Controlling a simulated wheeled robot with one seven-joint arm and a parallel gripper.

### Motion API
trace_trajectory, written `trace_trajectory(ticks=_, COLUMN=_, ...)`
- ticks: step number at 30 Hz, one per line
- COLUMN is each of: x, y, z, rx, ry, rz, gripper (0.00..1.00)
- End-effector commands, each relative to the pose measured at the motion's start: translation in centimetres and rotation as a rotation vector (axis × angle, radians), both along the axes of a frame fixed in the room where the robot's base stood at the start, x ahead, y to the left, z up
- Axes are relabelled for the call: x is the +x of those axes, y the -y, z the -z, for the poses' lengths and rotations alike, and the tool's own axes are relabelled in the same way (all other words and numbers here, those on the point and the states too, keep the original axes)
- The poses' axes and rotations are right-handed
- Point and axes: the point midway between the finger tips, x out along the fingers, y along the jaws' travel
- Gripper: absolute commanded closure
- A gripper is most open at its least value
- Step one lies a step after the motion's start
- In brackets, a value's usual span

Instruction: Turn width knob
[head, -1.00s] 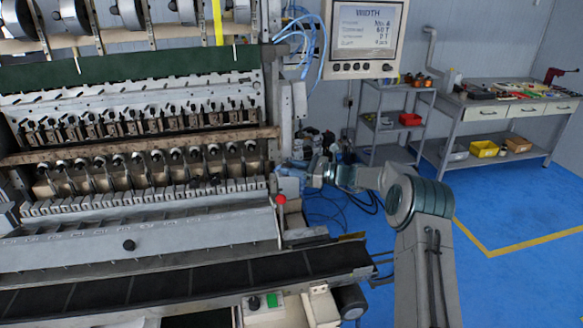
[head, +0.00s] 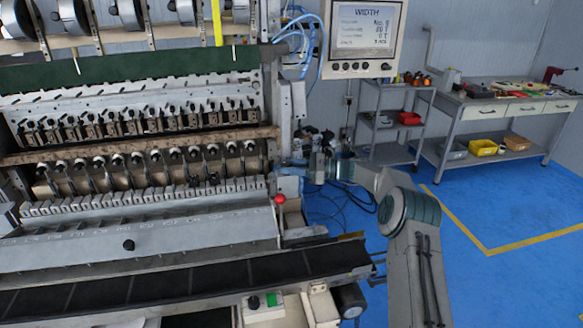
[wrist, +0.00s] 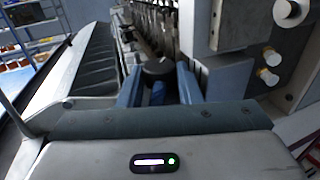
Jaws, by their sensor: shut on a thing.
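The width knob is a dark round knob (wrist: 158,66) at the end of the coil winder, seen in the wrist view. My gripper (wrist: 160,74) has its two blue fingers on either side of this knob and is shut on it. In the head view my wrist (head: 340,169) is at the right end of the winder, beside its frame. The fingertips and the knob are too small and covered to make out there. A screen (head: 364,28) above is headed WIDTH; its smaller lines are hard to read.
Two white knobs (wrist: 268,67) stick out right of my gripper. Blue floor (head: 490,210) is free at the right; a shelf and workbench stand behind.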

Motion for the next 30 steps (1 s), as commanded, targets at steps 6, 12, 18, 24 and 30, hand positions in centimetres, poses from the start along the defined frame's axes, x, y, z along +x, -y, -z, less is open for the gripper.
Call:
trace_trajectory(ticks=6, x=0.07, y=-0.01, z=-0.19, rx=0.002, ry=0.002, rz=0.003, gripper=0.48)
trace_trajectory(ticks=12, x=0.12, y=0.00, z=-0.21, rx=0.002, ry=0.003, rz=0.005, gripper=0.48)
trace_trajectory(ticks=18, x=0.12, y=0.02, z=-0.23, rx=0.002, ry=0.004, rz=0.011, gripper=0.48)
trace_trajectory(ticks=24, x=0.03, y=0.09, z=-0.23, rx=0.000, ry=0.004, rz=0.058, gripper=0.48)
trace_trajectory(ticks=30, x=-0.09, y=0.27, z=-0.24, rx=0.000, ry=0.003, rz=0.150, gripper=0.48)
